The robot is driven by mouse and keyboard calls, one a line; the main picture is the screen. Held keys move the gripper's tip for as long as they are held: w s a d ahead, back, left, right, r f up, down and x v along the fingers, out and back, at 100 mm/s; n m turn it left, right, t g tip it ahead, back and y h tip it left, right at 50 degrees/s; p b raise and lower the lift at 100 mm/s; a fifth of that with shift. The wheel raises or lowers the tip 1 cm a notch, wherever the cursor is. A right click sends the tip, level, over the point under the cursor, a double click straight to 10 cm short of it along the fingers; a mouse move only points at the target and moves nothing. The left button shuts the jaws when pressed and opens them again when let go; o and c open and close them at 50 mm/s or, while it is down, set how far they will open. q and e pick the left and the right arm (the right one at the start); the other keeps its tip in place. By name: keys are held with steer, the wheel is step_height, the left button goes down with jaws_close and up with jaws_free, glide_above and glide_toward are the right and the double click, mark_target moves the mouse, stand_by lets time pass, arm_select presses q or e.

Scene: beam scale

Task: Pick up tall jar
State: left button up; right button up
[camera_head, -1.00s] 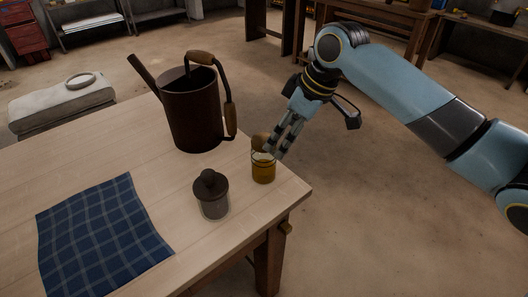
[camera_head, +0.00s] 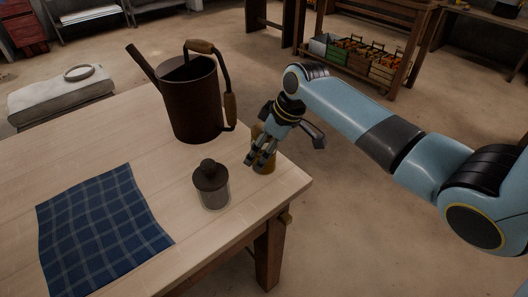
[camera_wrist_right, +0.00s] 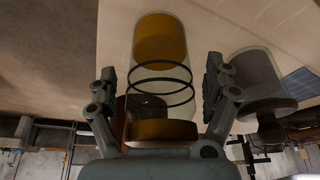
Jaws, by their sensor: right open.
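The tall jar (camera_head: 266,168) is a glass cylinder with amber contents. It stands upright near the table's right edge, partly hidden behind my right gripper (camera_head: 257,155) in the head view. In the right wrist view the tall jar (camera_wrist_right: 160,42) lies between the two spread fingers of my right gripper (camera_wrist_right: 159,78). It shows dark rings around the glass and a tan lid. A gap shows on both sides, so the fingers look open around it without gripping. My left gripper is not in view.
A shorter jar with a dark knobbed lid (camera_head: 211,184) stands left of the tall jar. A dark watering can (camera_head: 194,105) with wooden grips stands behind. A blue checked cloth (camera_head: 100,232) lies at left on the wooden table (camera_head: 225,240). The table's right edge is close.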

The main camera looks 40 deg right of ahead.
steer(key=c, duration=1.4)
steer(key=shift+r, duration=0.1)
steer(key=shift+c, duration=0.5)
